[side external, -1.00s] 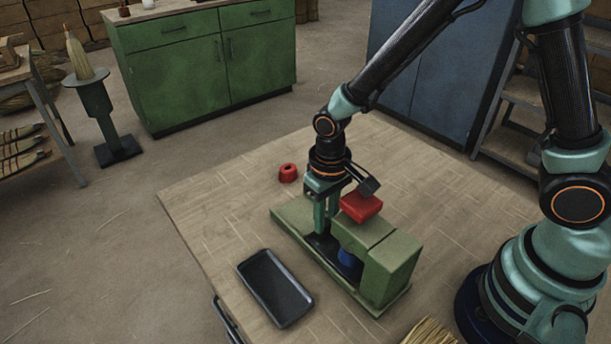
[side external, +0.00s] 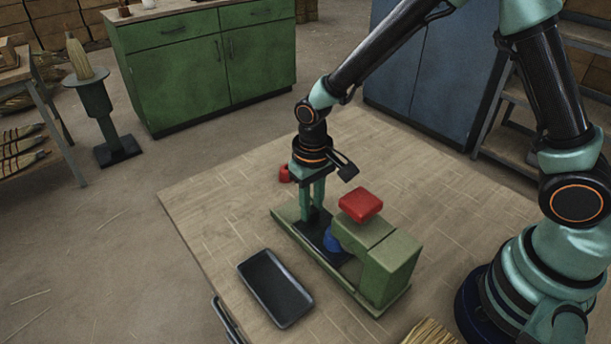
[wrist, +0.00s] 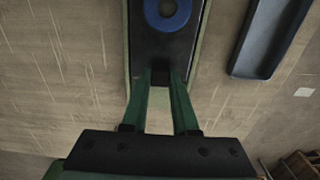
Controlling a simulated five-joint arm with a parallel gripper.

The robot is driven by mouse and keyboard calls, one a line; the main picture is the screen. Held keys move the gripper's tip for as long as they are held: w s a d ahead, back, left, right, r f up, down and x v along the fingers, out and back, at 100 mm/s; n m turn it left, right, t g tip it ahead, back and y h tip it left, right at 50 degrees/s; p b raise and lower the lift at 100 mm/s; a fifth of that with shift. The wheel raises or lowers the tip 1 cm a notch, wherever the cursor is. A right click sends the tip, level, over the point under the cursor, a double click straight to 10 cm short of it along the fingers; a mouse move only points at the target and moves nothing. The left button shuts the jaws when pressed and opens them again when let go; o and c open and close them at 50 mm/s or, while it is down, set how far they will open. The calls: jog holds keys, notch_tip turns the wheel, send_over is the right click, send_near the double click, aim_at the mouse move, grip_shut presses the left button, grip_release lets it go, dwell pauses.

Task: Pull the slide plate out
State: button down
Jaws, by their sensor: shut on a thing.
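The dark slide plate (side external: 318,238) lies along the base of the green fixture (side external: 390,262). A blue ring (side external: 333,241) sits on the plate just outside the block of the fixture. My gripper (side external: 312,218) points down at the plate's outer end. In the wrist view the plate (wrist: 150,40) and the blue ring (wrist: 153,8) lie ahead of the fingers. My gripper (wrist: 160,76) is shut there on a small dark tab at the plate's near end. The plate's inner end is hidden by the fixture. A red pad (side external: 360,204) tops the fixture.
A red ring-like part (side external: 284,173) stands on the table behind my gripper, partly covered by it. An empty dark tray (side external: 275,288) lies in front of the fixture, and bristles (side external: 430,333) lie at the front edge. The table's left side is clear.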

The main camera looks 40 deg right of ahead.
jog(key=shift+w+r, duration=0.1)
jog(key=shift+w, duration=3.1)
jog(key=c, duration=0.7)
grip_release()
jog(key=shift+s, duration=0.1)
jog(key=shift+r, duration=0.1)
notch_tip(320, 180, up, 12)
jog(key=shift+f, duration=0.1)
